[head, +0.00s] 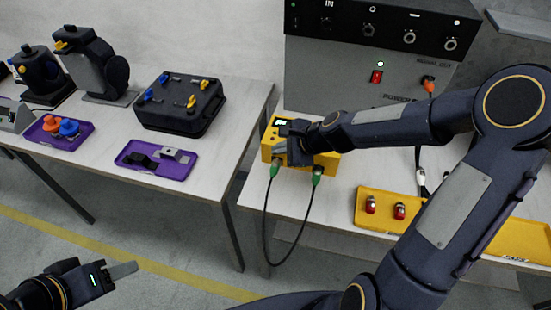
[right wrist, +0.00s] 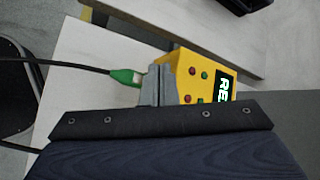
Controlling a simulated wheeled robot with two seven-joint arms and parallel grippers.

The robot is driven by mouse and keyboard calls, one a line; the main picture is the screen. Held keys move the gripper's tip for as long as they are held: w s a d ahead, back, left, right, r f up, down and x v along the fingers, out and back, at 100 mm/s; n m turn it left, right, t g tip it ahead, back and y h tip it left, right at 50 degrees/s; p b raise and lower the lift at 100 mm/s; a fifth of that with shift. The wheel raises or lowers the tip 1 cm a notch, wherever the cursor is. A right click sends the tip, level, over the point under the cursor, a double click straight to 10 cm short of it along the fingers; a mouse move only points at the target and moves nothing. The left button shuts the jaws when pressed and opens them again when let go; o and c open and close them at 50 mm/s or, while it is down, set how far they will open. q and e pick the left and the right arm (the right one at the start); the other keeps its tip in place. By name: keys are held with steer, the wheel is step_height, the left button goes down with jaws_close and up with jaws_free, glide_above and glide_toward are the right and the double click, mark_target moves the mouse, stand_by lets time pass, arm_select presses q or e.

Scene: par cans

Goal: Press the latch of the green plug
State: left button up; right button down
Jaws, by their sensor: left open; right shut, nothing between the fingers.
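A yellow box (head: 331,160) with a lit display stands at the left end of the right table; it also shows in the right wrist view (right wrist: 187,62). Two green plugs are at its front, a left one (head: 275,169) and a right one (head: 317,174), joined by a dark cable. My right gripper (head: 294,154) is shut and empty over the box front, between the plugs. In the right wrist view its grey fingers (right wrist: 158,86) overlap the inner end of one green plug (right wrist: 127,77); contact and the latch are unclear. My left gripper (head: 122,270) is open and empty, low at the left.
A grey power unit (head: 340,75) stands behind the box. A yellow tray (head: 378,222) with red-and-silver cans lies to the right. The left table holds a black case (head: 180,104) and purple trays (head: 187,170). A gap separates the tables.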

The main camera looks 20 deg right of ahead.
step_height(320, 180, up, 2)
steer(key=shift+r+p, duration=0.25)
steer(key=shift+p, duration=0.5)
steer(key=s+d+r+n+h, duration=0.1)
steer(key=s+r+n, duration=0.75)
steer(key=s, duration=0.25)
steer(key=s+d+n+g+h, duration=0.1)
steer(key=s+d+n, duration=0.1)
steer(key=s+n, duration=0.7)
steer(key=s, duration=0.6)
steer(key=shift+s+d+f, duration=0.15)
steer(key=shift+d+f, duration=0.05)
steer(key=shift+d, duration=0.2)
